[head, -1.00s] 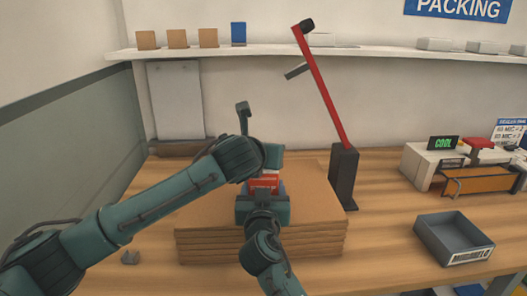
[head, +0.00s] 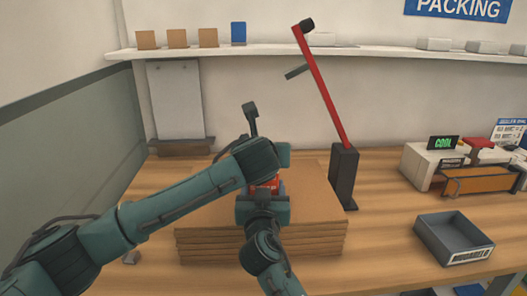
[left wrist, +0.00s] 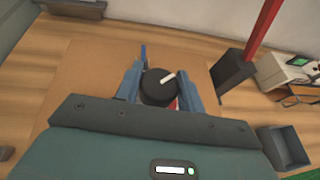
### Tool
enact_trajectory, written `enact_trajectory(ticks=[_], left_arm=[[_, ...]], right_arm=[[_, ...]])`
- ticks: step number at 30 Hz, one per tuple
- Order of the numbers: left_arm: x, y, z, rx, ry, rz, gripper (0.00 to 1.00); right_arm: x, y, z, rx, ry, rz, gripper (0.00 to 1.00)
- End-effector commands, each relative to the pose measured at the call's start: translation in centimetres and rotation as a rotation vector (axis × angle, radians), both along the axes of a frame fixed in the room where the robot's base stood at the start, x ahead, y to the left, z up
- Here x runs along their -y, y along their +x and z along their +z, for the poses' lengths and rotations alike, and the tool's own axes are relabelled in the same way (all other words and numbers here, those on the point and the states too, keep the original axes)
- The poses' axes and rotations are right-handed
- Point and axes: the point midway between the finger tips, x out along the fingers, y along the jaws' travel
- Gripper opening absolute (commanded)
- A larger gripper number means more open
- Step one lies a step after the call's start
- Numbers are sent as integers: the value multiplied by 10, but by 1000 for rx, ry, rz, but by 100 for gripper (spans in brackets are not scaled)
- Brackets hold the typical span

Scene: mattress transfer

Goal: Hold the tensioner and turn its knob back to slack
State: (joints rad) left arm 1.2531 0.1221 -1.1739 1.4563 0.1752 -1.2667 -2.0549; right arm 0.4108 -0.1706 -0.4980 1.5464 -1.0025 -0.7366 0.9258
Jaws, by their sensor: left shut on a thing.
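The red tensioner (head: 266,184) shows as a small strip in the head view, above a stack of brown boards and mostly hidden by my two arms. In the left wrist view its black round knob (left wrist: 155,92) with a white pointer mark lies between the fingers of my left gripper (left wrist: 160,86), which is shut on it. The pointer slants toward the upper right. The left fingers are hidden in the head view. My right gripper (head: 263,190) is low at the tensioner's near side. Its fingertips are mostly hidden, so its grip is unclear.
The brown board stack (head: 310,225) lies on the wooden table (head: 390,235). A red post on a dark base (head: 344,180) stands just right of it. A grey bin (head: 453,240) and a packing machine (head: 440,165) are further right. The table's left back is mostly clear.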

Motion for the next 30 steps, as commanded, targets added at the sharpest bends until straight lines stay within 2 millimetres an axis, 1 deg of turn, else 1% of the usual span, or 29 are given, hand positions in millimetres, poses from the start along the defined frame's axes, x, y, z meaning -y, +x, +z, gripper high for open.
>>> enact_trajectory(ticks=[1, 18, 24, 30], left_arm=[[1, 0, 1, 0, 2, 40, 16], [0, 1, 1, 3, 1, 552, 16], [0, 1, 1, 3, 1, 675, 16], [-1, 1, 2, 5, 1, 747, 16]], right_arm=[[-1, 0, 5, 10, 0, 2, 15], [-1, 0, 5, 11, 0, 3, 15], [-1, 0, 5, 11, 0, 3, 15], [-2, -1, 5, 11, 1, 4, 15]])
